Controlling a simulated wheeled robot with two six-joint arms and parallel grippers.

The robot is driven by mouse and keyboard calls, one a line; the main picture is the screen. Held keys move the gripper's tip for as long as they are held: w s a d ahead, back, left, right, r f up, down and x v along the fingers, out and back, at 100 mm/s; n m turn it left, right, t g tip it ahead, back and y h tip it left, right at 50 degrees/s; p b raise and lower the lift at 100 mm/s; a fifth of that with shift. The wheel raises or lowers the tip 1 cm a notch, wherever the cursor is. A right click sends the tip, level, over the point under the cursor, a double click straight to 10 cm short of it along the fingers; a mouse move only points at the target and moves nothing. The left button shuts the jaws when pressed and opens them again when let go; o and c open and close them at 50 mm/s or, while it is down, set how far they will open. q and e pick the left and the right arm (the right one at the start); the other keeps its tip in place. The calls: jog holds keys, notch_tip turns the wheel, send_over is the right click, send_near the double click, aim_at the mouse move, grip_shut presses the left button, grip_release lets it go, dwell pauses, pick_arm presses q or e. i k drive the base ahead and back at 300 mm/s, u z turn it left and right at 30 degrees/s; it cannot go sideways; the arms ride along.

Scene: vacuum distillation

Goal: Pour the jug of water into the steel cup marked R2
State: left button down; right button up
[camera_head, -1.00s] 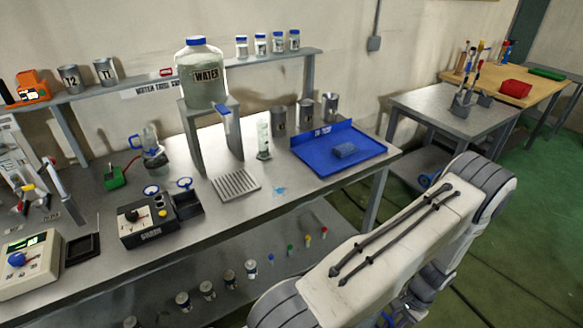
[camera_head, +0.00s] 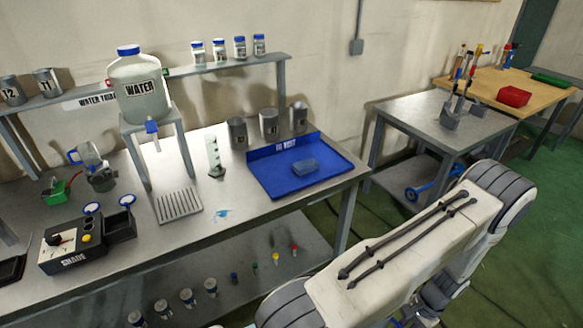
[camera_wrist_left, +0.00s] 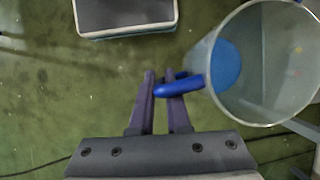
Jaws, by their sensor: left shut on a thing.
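My left gripper (camera_wrist_left: 160,82) shows in the left wrist view, shut on the blue handle (camera_wrist_left: 180,90) of a clear jug (camera_wrist_left: 268,62). The jug hangs at the right of the fingers with its round mouth toward the camera, over green floor. A blue disc shows inside it; I cannot tell how much water it holds. In the head view three steel cups, left (camera_head: 238,133), middle (camera_head: 269,124) and right (camera_head: 298,116), stand upright on the bench behind the blue tray. Their marks are too small to read surely. Neither gripper shows in the head view.
A WATER tank (camera_head: 139,95) sits on a stand with its tap over the bench. A shelf (camera_head: 190,74) runs behind. Floor is free at right.

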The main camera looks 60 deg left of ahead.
aim_at(236, 126)
jog(key=i, duration=3.15)
jog(key=u, duration=4.15)
jog(key=i, duration=0.45)
jog(key=z, duration=0.05)
